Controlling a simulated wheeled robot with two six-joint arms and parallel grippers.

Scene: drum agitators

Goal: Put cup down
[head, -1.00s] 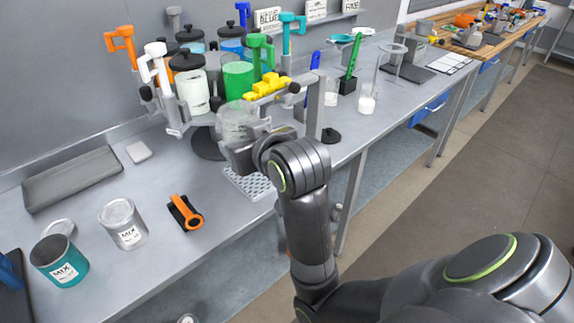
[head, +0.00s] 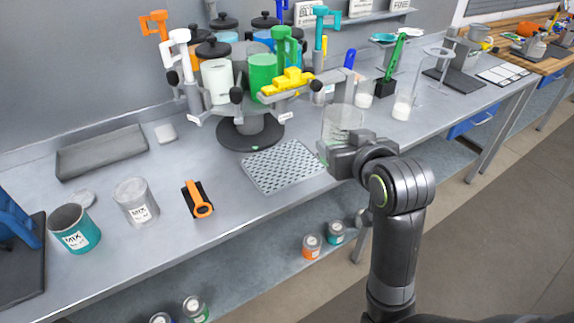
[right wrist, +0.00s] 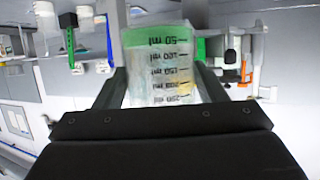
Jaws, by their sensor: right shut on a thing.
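The clear measuring cup (head: 342,120) is held by my right gripper (head: 340,148) at the bench's front edge, right of the perforated mat. In the right wrist view the cup (right wrist: 160,65) sits between both fingers, its printed ml scale upside down in the picture. A green band shows at the picture's top end of the cup. In the head view the cup looks clear, and whether its base touches anything is hidden by the gripper. My left gripper is not in view.
The perforated mat (head: 283,167) lies bare on the bench. Behind it stands the drum carousel (head: 250,132) with colored drums and valves. A green-handled brush (head: 394,65) stands behind right.

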